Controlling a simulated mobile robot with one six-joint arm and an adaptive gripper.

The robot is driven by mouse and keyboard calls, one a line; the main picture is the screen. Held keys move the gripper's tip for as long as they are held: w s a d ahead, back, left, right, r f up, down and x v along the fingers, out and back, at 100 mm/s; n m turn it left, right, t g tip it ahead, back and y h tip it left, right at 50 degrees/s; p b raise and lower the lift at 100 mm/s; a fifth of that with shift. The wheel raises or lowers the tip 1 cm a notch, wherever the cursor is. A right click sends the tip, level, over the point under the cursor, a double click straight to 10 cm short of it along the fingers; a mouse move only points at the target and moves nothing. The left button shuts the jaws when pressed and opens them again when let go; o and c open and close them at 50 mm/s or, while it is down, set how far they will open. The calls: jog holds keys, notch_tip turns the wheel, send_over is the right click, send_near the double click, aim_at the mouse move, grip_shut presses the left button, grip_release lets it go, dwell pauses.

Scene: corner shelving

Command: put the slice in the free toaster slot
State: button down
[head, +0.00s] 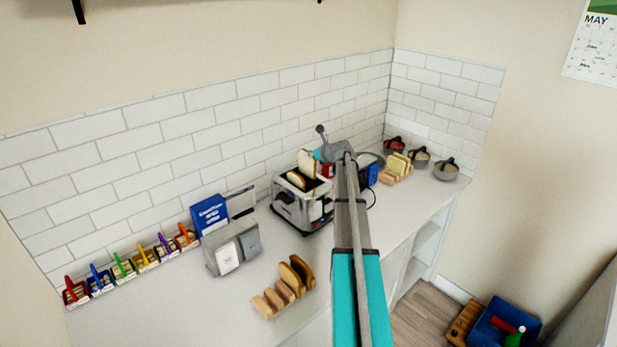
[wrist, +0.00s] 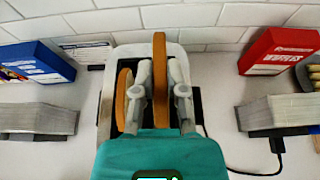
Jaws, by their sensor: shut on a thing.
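The toaster (head: 303,212) is a silver and black box on the counter by the tiled wall; its pale rim also shows in the wrist view (wrist: 146,50). One bread slice (wrist: 123,98) stands in its left slot in the wrist view. My gripper (wrist: 159,88) is shut on another slice (wrist: 159,60), held upright and on edge over the toaster, right of the standing slice. In the head view the held slice (head: 306,159) rises higher than the standing one (head: 294,178). The fingers hide the held slice's lower edge, so I cannot tell whether it is inside the slot.
A wooden rack with brown slices (head: 288,281) stands in front of the toaster. Left are a grey holder (head: 233,249) and a blue box (head: 209,214). A red box (wrist: 279,51) stands right of the toaster in the wrist view. Lidded bowls (head: 419,156) stand in the corner.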

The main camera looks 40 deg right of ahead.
aim_at(310, 177)
jog(key=shift+f+b, duration=1.6)
jog(key=shift+f, duration=0.4)
jog(key=shift+f+b, duration=1.85)
jog(key=shift+f, duration=0.05)
jog(key=shift+f, duration=0.15)
jog(key=c, duration=0.7)
grip_release()
jog(key=shift+r, duration=0.2)
